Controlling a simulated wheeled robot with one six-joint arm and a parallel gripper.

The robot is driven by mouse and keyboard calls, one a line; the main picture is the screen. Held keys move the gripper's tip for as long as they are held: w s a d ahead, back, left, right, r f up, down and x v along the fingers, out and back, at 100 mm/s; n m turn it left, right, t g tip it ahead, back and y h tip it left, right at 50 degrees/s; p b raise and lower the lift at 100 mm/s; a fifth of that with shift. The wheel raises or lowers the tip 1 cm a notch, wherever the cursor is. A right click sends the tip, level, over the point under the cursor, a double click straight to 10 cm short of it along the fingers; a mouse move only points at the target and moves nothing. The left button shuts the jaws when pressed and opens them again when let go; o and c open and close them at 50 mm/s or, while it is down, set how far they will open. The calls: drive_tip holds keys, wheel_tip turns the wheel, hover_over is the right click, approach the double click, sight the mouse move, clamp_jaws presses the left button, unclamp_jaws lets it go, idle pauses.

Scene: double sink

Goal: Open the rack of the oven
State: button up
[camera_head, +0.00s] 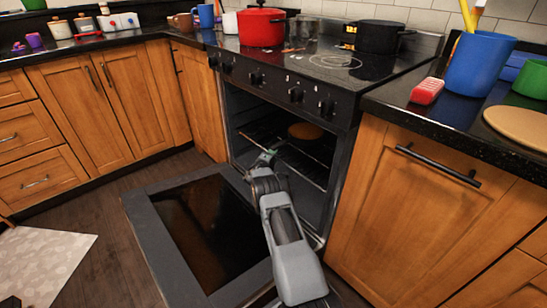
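The black oven (232,115) stands between the wooden cabinets, with its door (215,232) folded down flat and the cavity open. A wire rack (312,171) spans the inside of the cavity. A round orange-brown thing (305,131) shows at the back of the cavity. My grey arm reaches over the lowered door from the front. My gripper (266,154) is at the oven opening, close to the front of the rack. I cannot tell if it touches the rack. The fingers are too small to show whether they are open or shut. My arm hides part of the rack and door.
A red pot (261,27) and a black pot (378,36) stand on the stovetop. A wooden cabinet (420,200) with a black handle borders the oven on the right. The right counter holds a blue cup (480,63) and a red sponge (427,91). Bare floor (95,215) lies left of the door.

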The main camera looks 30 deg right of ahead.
clamp_jaws()
idle(0.5)
